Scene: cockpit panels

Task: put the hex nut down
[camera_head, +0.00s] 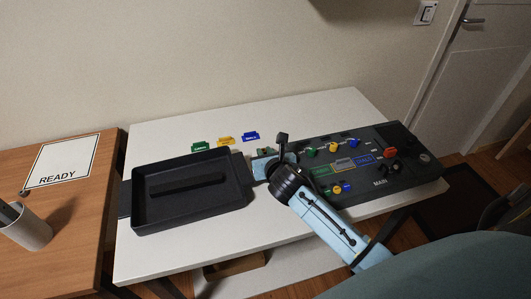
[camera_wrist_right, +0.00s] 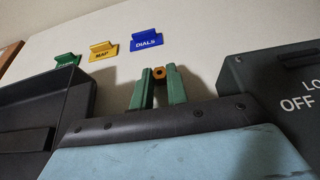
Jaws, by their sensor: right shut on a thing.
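The hex nut (camera_wrist_right: 158,72) is a small orange-brown ring, seen in the right wrist view between the tips of two green fingers. My right gripper (camera_wrist_right: 160,82) is shut on it. In the head view my right gripper (camera_head: 263,153) is over the white table (camera_head: 300,112), between the black tray and the dark panel. The nut is too small to make out there, and its height above the table is hard to tell. My left gripper is not in view.
The black tray (camera_head: 144,217) is left of my gripper; the dark MAIN panel (camera_head: 400,180), with knobs, is right. Green (camera_head: 200,147), yellow (camera_head: 226,140) and blue (camera_head: 250,137) label holders stand behind. A READY sign (camera_head: 65,158) and cup (camera_head: 28,230) are on the wooden table.

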